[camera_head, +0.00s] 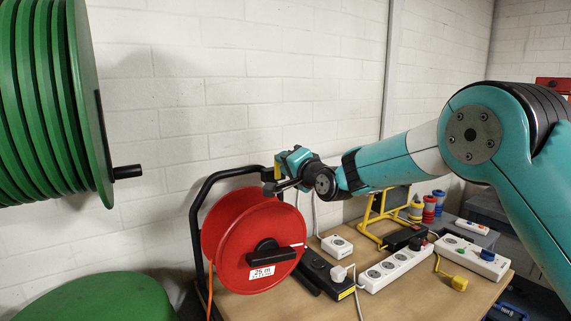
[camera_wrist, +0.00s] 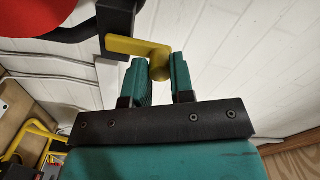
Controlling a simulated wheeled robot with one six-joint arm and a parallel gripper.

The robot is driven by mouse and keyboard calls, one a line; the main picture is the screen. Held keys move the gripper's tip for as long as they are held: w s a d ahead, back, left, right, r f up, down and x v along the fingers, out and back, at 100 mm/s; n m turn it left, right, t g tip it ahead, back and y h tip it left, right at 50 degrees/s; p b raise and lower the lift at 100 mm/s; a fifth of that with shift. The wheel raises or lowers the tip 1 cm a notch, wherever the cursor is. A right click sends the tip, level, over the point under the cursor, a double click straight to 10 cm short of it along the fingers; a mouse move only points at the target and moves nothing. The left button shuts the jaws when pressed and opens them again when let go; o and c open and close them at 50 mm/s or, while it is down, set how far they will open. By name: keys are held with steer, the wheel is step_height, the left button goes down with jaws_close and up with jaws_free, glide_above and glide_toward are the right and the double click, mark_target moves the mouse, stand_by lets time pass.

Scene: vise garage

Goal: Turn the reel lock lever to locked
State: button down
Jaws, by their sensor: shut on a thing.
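The red cable reel (camera_head: 230,232) stands on the table in a black tubular frame (camera_head: 197,205), with a black crank handle and a "25 m" label on its face. A corner of the reel (camera_wrist: 40,14) shows at the top left of the wrist view. The yellow lock lever (camera_wrist: 128,46) sticks out sideways from the black frame post (camera_wrist: 116,20). My gripper (camera_wrist: 163,70) is shut on the lever's rounded free end, one green finger on each side. In the head view my gripper (camera_head: 278,178) is at the frame's upper right corner, where the lever is mostly hidden.
Power strips (camera_head: 398,267) and a black adapter box (camera_head: 326,274) lie on the wooden table (camera_head: 420,300). A yellow stand (camera_head: 368,226) and several coloured spools (camera_head: 429,208) stand behind. A large green reel (camera_head: 82,90) fills the left. A white brick wall (camera_head: 240,60) is close behind.

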steer(key=c, duration=1)
jaws_free()
steer(key=shift+s+d, duration=0.1)
steer(key=b+v, duration=0.6)
steer(key=v, duration=1.1)
steer(key=shift+s+d, duration=0.1)
steer(key=shift+s, duration=0.1)
steer(key=s+d+f+n+g+h, duration=0.2)
steer(key=s+f+n+g, duration=0.2)
steer(key=s, duration=0.7)
steer(key=s+d+f+n+g+h, duration=0.1)
steer(key=s+f+n+g, duration=0.3)
steer(key=s, duration=0.7)
steer(key=s+d+f+n+g+h, duration=0.2)
steer(key=s+f+n+g, duration=0.2)
steer(key=s+g, duration=0.3)
steer(key=shift+s+d+f+n+h, duration=0.15)
steer(key=shift+s+n, duration=0.1)
steer(key=shift+s, duration=0.4)
steer(key=shift+s+d+f+n+h, duration=0.1)
steer(key=shift+s+n, duration=0.1)
steer(key=shift+s, duration=0.45)
steer(key=shift+s+d+f+n+h, duration=0.15)
steer(key=shift+s+n, duration=0.1)
steer(key=shift+s, duration=0.45)
